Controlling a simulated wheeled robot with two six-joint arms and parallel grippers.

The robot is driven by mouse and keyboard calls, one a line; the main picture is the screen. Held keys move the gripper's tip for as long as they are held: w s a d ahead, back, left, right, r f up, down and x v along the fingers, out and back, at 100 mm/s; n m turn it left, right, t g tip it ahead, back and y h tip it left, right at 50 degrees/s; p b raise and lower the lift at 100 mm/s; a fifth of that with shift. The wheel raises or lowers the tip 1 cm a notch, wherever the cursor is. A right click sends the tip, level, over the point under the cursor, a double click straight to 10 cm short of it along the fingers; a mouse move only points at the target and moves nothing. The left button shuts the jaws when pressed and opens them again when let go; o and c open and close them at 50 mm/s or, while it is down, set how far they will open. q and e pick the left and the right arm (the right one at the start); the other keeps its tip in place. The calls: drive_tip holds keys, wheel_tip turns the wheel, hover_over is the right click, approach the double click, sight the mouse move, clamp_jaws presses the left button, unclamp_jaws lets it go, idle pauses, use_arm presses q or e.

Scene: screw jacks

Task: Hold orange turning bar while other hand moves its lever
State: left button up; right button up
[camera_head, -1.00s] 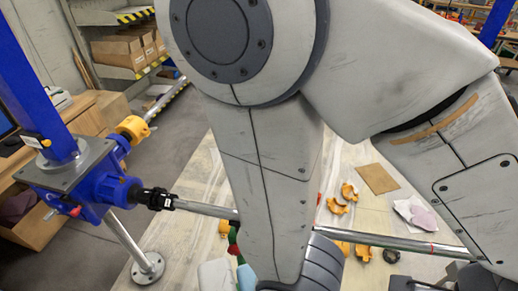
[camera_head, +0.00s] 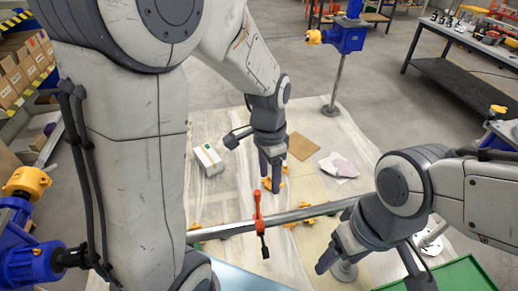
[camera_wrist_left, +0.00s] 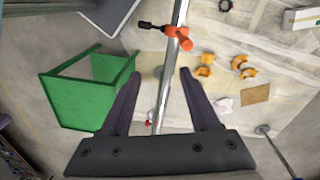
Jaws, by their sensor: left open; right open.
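A small orange clamp-like piece (camera_head: 258,212) with a dark-ended lever (camera_head: 264,245) sits on a long steel bar (camera_head: 300,214). In the left wrist view the orange piece (camera_wrist_left: 178,38) crosses the bar (camera_wrist_left: 172,80), its dark lever end (camera_wrist_left: 150,26) pointing left. My left gripper (camera_head: 271,184) is open, fingers downward, just beyond the bar in the head view. In the left wrist view the bar runs between its spread fingers (camera_wrist_left: 160,85); I cannot tell whether they are around it or above it. My right gripper (camera_head: 370,276) is open and empty, lower right of the orange piece.
A blue jack with a yellow part (camera_head: 25,245) stands at the left, another jack (camera_head: 345,35) at the back. A green tray (camera_head: 455,275) is at lower right. A white box (camera_head: 207,160), cardboard (camera_head: 302,146) and several orange-yellow parts (camera_wrist_left: 240,65) lie on the floor sheet.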

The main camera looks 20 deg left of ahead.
use_arm(q)
hover_over(258, 190)
drive_tip(key=shift+w+a+f, duration=0.15)
drive_tip(key=shift+a+f, duration=0.05)
drive_tip(key=shift+f, duration=0.25)
drive_tip(key=shift+w+a+f, duration=0.15)
drive_tip(key=shift+f, duration=0.3)
drive_tip(key=f, duration=0.3)
drive_tip(key=f+p, duration=0.1)
drive_tip(key=f, duration=0.2)
drive_tip(key=f+p, duration=0.1)
drive_tip(key=f, duration=0.3)
drive_tip(key=shift+s+d, duration=0.3)
clamp_jaws()
drive_tip(key=shift+w+r, duration=0.1)
drive_tip(key=shift+w, duration=0.05)
idle(0.9)
